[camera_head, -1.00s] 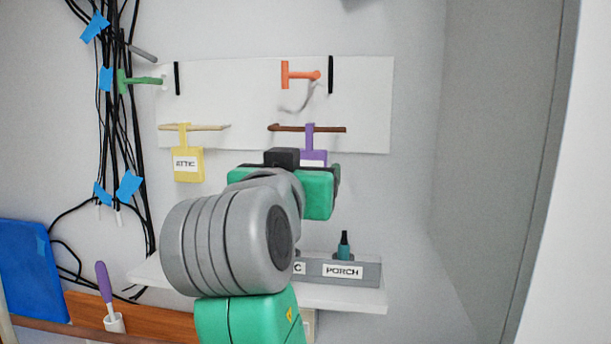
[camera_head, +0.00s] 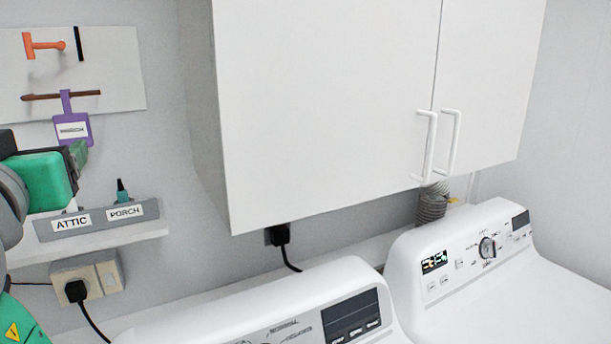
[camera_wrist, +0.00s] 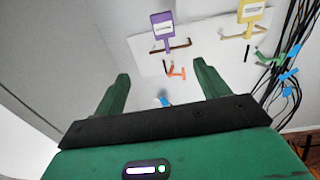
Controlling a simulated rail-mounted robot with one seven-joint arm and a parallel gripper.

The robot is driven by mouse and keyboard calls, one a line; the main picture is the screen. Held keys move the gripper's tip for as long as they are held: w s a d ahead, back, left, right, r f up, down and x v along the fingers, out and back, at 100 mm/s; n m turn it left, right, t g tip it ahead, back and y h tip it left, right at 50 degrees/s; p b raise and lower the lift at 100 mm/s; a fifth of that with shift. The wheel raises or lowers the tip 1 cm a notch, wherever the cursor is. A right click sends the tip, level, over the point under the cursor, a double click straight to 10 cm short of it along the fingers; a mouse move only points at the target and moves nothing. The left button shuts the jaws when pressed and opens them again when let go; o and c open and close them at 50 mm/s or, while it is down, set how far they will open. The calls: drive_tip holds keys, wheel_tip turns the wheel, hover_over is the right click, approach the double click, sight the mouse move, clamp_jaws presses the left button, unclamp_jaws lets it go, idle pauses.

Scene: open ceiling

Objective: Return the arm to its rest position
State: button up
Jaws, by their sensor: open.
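My gripper (camera_wrist: 164,78) is open, with its two green fingers spread apart in the wrist view. No object is held between the fingertips. In the head view, my arm shows only in part at the left edge, in front of the wall below the peg board. A purple tag (camera_head: 72,130) hangs from a brown peg rail (camera_head: 60,95) just above my gripper there. In the wrist view the purple tag (camera_wrist: 162,30) and a yellow tag (camera_wrist: 250,10) hang beyond the fingers. A small blue patch (camera_wrist: 164,101) between the fingers is too small to identify.
A grey holder (camera_head: 150,209) labelled ATTIC and PORCH stands on a white shelf (camera_head: 100,236) near my arm, with a teal-and-black item (camera_head: 122,192) in it. A white wall cabinet (camera_head: 325,100) and two white appliances (camera_head: 410,262) fill the right. Cables hang in the wrist view (camera_wrist: 290,70).

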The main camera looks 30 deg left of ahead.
drive_tip(key=w+d+m+t+h+p, duration=0.1)
drive_tip(key=w+d+m+t+h, duration=0.3)
drive_tip(key=d, duration=0.8)
drive_tip(key=w+d+m+t+h+p, duration=0.15)
drive_tip(key=w+d+t, duration=0.35)
drive_tip(key=d, duration=0.7)
drive_tip(key=s+d+m+t+h, duration=0.2)
drive_tip(key=d+h, duration=0.2)
drive_tip(key=d, duration=0.5)
drive_tip(key=s+d+m+t+h+p, duration=0.1)
drive_tip(key=d+h, duration=0.4)
drive_tip(key=d, duration=0.5)
drive_tip(key=shift+s+f+m+t, duration=0.25)
drive_tip(key=shift+s+m+t, duration=0.65)
drive_tip(key=shift+m, duration=0.15)
